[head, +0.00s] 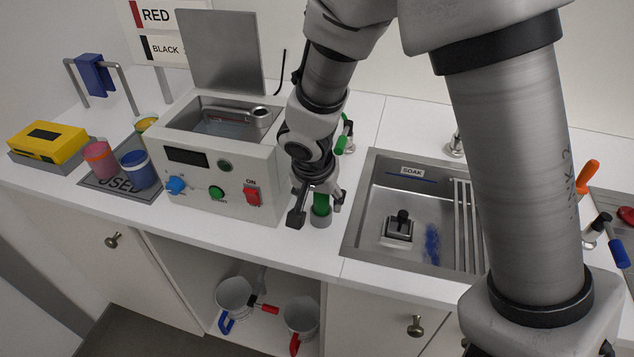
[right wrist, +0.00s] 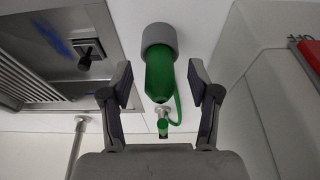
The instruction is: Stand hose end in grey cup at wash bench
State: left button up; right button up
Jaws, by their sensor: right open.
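The green hose end (head: 321,202) stands with its lower end inside the grey cup (head: 321,218), on the bench front between the machine and the sink. In the right wrist view the green hose end (right wrist: 160,75) meets the grey cup (right wrist: 159,36), and a thin green loop runs back to a tap. My right gripper (head: 318,209) is open, with one finger on each side of the hose. In the right wrist view the fingers (right wrist: 159,82) show gaps to the hose on both sides. How deep the hose sits is hidden by the cup wall. My left gripper is not in view.
The wash machine (head: 220,165) with its raised lid stands close left of my right gripper. The sink (head: 365,222) marked SOAK lies to the right, holding a black-handled block (head: 398,230). A yellow box (head: 48,142) and jars on a USED mat stand far left.

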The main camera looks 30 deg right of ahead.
jog(key=v, duration=1)
jog(key=shift+s+r, duration=0.15)
jog(key=shift+r, duration=0.1)
jog(key=shift+a, duration=0.1)
